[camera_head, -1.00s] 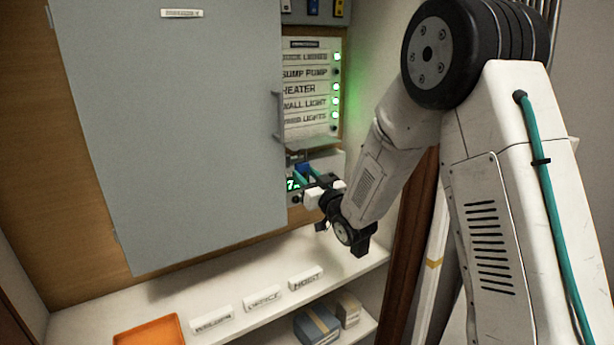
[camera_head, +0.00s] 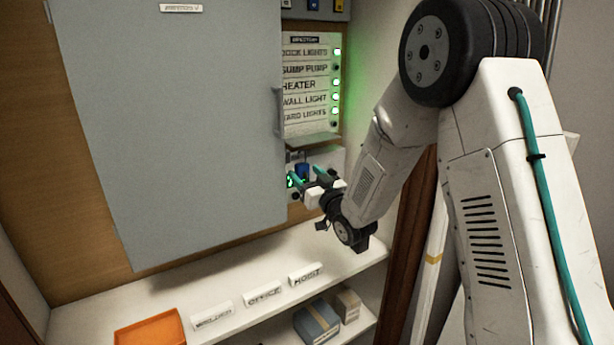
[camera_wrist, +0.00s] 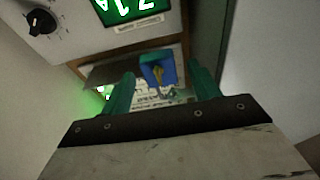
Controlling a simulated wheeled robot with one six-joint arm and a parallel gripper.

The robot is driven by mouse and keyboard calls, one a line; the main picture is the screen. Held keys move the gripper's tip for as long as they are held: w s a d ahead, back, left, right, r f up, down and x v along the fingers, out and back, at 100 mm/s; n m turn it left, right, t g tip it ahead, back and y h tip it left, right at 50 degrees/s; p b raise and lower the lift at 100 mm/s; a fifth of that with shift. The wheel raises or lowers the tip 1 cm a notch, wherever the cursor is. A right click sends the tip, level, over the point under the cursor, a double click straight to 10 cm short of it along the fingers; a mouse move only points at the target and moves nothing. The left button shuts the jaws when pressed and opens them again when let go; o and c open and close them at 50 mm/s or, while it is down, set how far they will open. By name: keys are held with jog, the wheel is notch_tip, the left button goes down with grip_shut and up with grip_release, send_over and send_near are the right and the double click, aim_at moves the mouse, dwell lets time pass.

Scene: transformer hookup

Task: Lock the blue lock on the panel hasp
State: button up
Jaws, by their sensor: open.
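The blue lock (camera_wrist: 158,70) shows between my open fingers in the wrist view, with a yellowish part on its face. In the head view the blue lock (camera_head: 303,170) is a small block below the panel's lower ledge, just beyond my gripper (camera_head: 308,178). My gripper (camera_wrist: 162,88) has two teal fingers, spread apart on either side of the lock, and I see no clear contact. The hasp is too small and partly hidden to make out, so I cannot tell whether the lock is closed.
A large grey panel door (camera_head: 180,110) stands left of my gripper. A label board (camera_head: 308,85) with green lights is above. A shelf (camera_head: 345,262) with name plates and an orange tray (camera_head: 150,330) is below. A meter box with a black knob (camera_wrist: 41,21) is close by.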

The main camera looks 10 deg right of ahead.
jog(key=shift+r+v, duration=0.2)
jog(key=shift+v, duration=1)
jog(key=shift+r+v, duration=0.25)
jog(key=shift+v, duration=0.95)
jog(key=shift+s+d, duration=0.1)
jog(key=v, duration=0.7)
jog(key=shift+s, duration=0.35)
jog(key=shift+f, duration=0.2)
